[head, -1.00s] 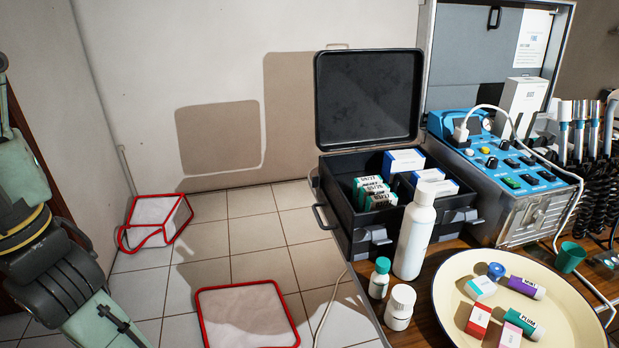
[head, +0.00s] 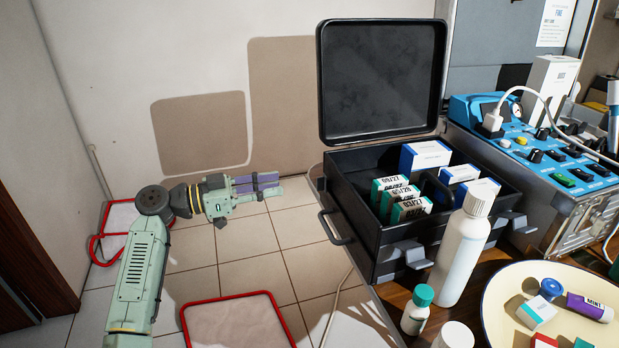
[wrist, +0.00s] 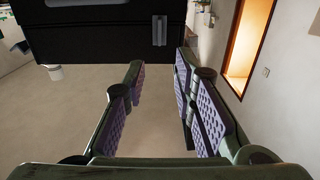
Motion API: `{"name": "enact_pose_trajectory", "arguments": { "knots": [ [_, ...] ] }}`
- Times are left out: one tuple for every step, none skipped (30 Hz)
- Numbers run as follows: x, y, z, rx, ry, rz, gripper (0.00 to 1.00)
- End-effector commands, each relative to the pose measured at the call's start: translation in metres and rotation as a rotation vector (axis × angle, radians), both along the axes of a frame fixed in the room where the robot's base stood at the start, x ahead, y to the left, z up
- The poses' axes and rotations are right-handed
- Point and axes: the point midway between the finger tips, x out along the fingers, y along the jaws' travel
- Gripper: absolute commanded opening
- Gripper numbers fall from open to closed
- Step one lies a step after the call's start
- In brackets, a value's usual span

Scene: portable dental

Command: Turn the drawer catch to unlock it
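The black case (head: 352,196) stands open on the wooden table, with grey catches (head: 408,254) on its near face in the head view. In the wrist view, a dark box face (wrist: 100,38) fills the top and carries a small upright grey catch (wrist: 160,30); I cannot tell which catch of the case this is. My gripper (head: 279,183) is left of the case, over the tiled floor, pointing right towards it and apart from it. In the wrist view my gripper (wrist: 159,62) is open, with nothing between its purple-padded fingers.
A side handle (head: 336,228) sticks out of the case's left side. A white bottle (head: 462,250), a green-capped bottle (head: 416,312) and a cream tray (head: 492,300) stand in front. A blue dental unit (head: 540,150) is to the right. Red-edged bins stand on the floor.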

Motion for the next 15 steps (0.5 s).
{"name": "enact_pose_trajectory", "arguments": {
  "knots": [
    [0.002,-0.009,0.002,-0.001,0.0,-0.004,0.25],
    [0.003,-0.014,0.002,-0.003,-0.001,-0.004,0.25],
    [0.006,-0.022,0.002,-0.004,-0.001,-0.006,0.25],
    [0.007,-0.028,0.003,-0.003,-0.002,-0.006,0.25],
    [0.009,-0.033,0.003,-0.002,-0.003,-0.005,0.25],
    [0.012,-0.041,0.003,-0.003,-0.003,-0.005,0.25],
    [0.014,-0.047,0.003,-0.003,-0.003,-0.006,0.25],
    [0.016,-0.052,0.003,-0.004,-0.003,-0.004,0.25],
    [0.018,-0.059,0.003,-0.003,-0.004,-0.004,0.25],
    [0.019,-0.064,0.003,-0.003,-0.004,-0.005,0.25],
    [0.021,-0.068,0.003,-0.004,-0.005,-0.004,0.25],
    [0.023,-0.074,0.003,-0.004,-0.005,-0.003,0.25],
    [0.024,-0.077,0.003,-0.004,-0.005,-0.003,0.25],
    [0.025,-0.08,0.003,-0.003,-0.005,-0.003,0.25],
    [0.027,-0.084,0.003,-0.002,-0.006,-0.002,0.25]
  ]
}}
